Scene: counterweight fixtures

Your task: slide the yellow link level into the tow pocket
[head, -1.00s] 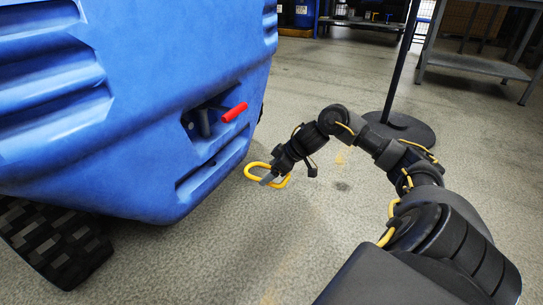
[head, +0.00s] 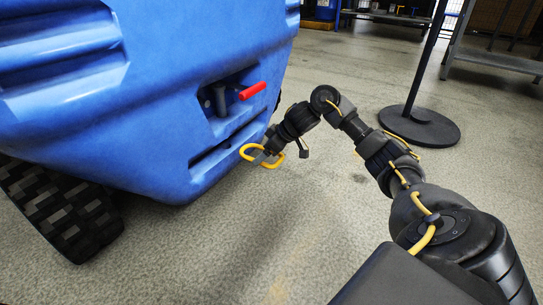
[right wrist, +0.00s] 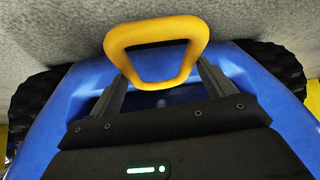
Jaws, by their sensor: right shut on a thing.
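The yellow link (head: 246,151) is a closed rounded loop, held out from my right gripper (head: 266,157) just in front of the blue body (head: 165,125). It looks roughly flat in the head view. My right gripper is shut on it; in the right wrist view the link (right wrist: 155,31) sits across the two fingers (right wrist: 162,75). In the blue body is a dark recess (head: 206,101) with a grey upright pin (head: 220,99) and a red handle (head: 253,91). A long slot (head: 222,146) lies below it. I cannot tell which opening is the tow pocket. My left gripper is out of view.
A black tracked wheel (head: 62,208) stands under the blue body at left. A post on a round black base (head: 420,127) stands behind my right arm. A grey shelf or bench (head: 495,60) is at the back right. The floor in front is clear.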

